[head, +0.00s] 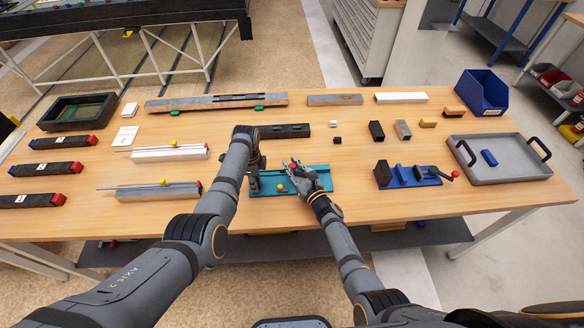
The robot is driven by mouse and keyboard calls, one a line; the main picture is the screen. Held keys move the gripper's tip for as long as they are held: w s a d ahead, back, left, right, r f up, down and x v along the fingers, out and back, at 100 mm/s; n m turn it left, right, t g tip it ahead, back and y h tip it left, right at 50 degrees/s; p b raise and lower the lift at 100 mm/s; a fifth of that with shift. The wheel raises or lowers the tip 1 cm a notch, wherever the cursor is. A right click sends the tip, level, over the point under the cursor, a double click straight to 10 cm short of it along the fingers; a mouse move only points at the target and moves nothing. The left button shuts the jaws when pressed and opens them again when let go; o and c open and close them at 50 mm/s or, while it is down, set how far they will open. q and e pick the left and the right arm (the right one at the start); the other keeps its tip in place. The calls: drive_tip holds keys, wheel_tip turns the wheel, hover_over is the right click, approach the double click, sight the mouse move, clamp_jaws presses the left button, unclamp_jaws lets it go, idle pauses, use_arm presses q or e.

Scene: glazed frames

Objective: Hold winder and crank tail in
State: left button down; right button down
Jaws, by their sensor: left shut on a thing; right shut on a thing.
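My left gripper (254,184) is shut at the winder's left end; the arm hides part of that end. My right gripper (295,170) is shut at a small red knob (292,165), apparently the crank's, above the winder's right half. The fingers hide most of the crank. I cannot make out the tail.
A blue fixture (418,176) with a red-knobbed handle stands to the right, beside a grey tray (510,177). Metal bars with yellow knobs (160,193) lie at left. A dark slotted block (284,131) lies behind the winder. The table's front edge is near.

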drive_tip(key=shift+d, duration=0.1)
drive_tip(key=c, duration=1.1)
unclamp_jaws()
drive_tip(key=shift+c, duration=0.2)
drive_tip(key=v, duration=1.2)
